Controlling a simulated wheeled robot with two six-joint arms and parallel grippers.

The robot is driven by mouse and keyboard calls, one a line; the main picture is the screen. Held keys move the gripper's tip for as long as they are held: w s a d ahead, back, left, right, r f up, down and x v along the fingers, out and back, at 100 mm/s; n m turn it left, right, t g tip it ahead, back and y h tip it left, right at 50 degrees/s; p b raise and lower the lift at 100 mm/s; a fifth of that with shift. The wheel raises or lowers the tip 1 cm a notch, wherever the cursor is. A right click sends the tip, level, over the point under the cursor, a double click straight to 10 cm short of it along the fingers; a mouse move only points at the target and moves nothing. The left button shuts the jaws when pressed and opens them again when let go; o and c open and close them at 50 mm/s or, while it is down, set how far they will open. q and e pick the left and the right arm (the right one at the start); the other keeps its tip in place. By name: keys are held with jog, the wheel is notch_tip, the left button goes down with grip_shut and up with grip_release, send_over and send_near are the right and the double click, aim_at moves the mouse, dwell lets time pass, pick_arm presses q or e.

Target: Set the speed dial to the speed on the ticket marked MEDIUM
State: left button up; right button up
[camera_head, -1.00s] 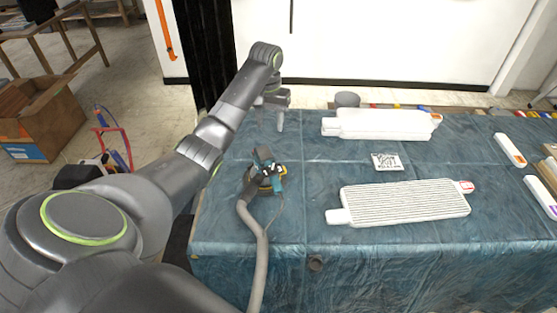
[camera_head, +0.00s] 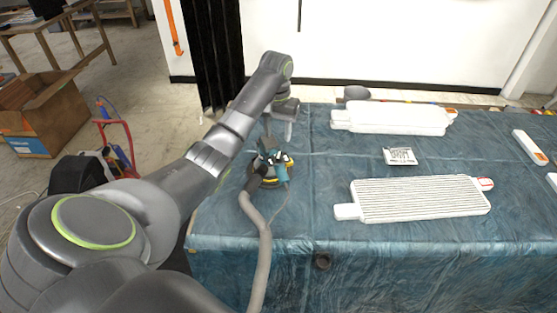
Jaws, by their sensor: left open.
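A teal and black sander (camera_head: 268,171) with yellow parts sits on the blue sheet near the left end of the table. Its speed dial is too small to make out. A grey hose (camera_head: 262,235) runs from it over the front edge. My left gripper (camera_head: 279,131) is open and empty, pointing down just behind and above the sander; I cannot tell whether it touches. A ribbed white panel (camera_head: 420,200) has a red-marked tag (camera_head: 486,184) at its right end. A smooth white panel (camera_head: 392,118) lies behind, with an orange-marked tag (camera_head: 451,113). No ticket wording is readable. My right gripper is not in view.
A white card with black print (camera_head: 399,156) lies between the panels. A grey cup (camera_head: 356,92) stands at the back. A white strip with an orange end (camera_head: 530,147) lies at the right. The blue sheet (camera_head: 320,175) is clear between sander and panels.

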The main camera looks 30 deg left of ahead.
aim_at(278, 156)
pick_arm(q)
notch_tip(278, 156, down, 3)
jog(key=shift+f+b, duration=0.2)
jog(key=shift+b, duration=0.65)
notch_tip(278, 156, down, 4)
jog(key=shift+d+f+p, duration=0.1)
jog(key=shift+f+p, duration=0.1)
jog(key=shift+p, duration=0.5)
jog(key=shift+f, duration=0.4)
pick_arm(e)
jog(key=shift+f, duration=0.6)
pick_arm(q)
grip_shut()
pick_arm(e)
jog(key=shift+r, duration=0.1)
